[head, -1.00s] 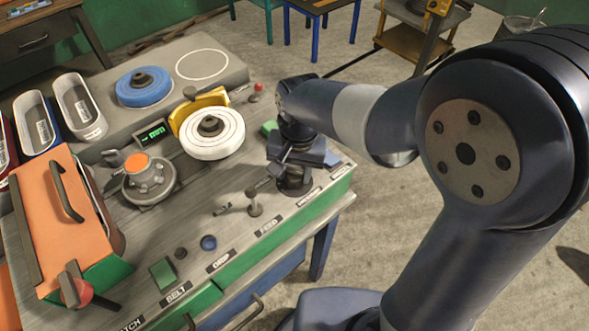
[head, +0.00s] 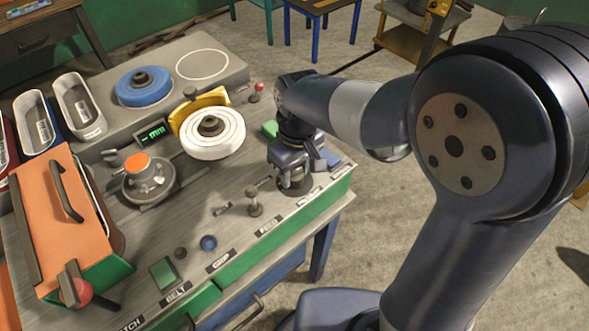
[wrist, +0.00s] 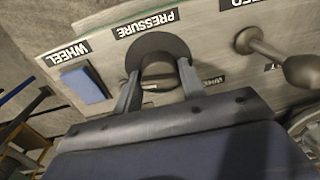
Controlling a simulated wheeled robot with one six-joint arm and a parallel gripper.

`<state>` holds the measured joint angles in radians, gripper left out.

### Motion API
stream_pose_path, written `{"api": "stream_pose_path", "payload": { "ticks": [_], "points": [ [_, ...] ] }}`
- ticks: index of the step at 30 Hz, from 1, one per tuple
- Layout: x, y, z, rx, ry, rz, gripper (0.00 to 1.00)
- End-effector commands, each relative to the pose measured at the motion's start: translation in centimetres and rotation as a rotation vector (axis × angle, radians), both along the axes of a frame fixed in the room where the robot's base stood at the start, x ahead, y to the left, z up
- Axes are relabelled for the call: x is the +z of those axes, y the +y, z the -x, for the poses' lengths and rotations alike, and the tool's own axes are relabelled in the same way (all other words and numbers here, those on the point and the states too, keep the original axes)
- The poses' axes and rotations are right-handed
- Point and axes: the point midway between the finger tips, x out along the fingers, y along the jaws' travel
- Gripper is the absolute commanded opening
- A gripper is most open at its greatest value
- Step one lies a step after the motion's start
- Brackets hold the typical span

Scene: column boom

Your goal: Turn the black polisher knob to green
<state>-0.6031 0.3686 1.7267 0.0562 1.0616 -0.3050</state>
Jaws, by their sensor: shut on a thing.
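The black knob (wrist: 158,70) sits on a dark round base in the wrist view, beside a label reading PRESSURE (wrist: 147,23). My gripper (wrist: 158,88) has one finger on each side of the knob and is shut on it. A small pale mark shows on the knob's near edge. No green mark shows around the knob; part of the base is hidden by the fingers. In the head view my gripper (head: 296,168) is over the bench's front right corner, and only the dark base (head: 296,187) shows beneath it.
A blue button (wrist: 82,84) with a WHEEL label lies left of the knob in the wrist view. A grey lever (wrist: 262,48) stands to the right. In the head view, a white wheel (head: 212,133) and a red-tipped lever (head: 256,91) stand behind.

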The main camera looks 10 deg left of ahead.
Motion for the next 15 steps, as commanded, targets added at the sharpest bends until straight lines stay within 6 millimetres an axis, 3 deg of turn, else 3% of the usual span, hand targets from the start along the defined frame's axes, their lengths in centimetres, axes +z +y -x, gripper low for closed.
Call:
{"api": "stream_pose_path", "payload": {
  "ticks": [15],
  "points": [
    [0.03, -0.02, -0.07, 0.176, -0.001, 0.001, 0.16]
  ]
}}
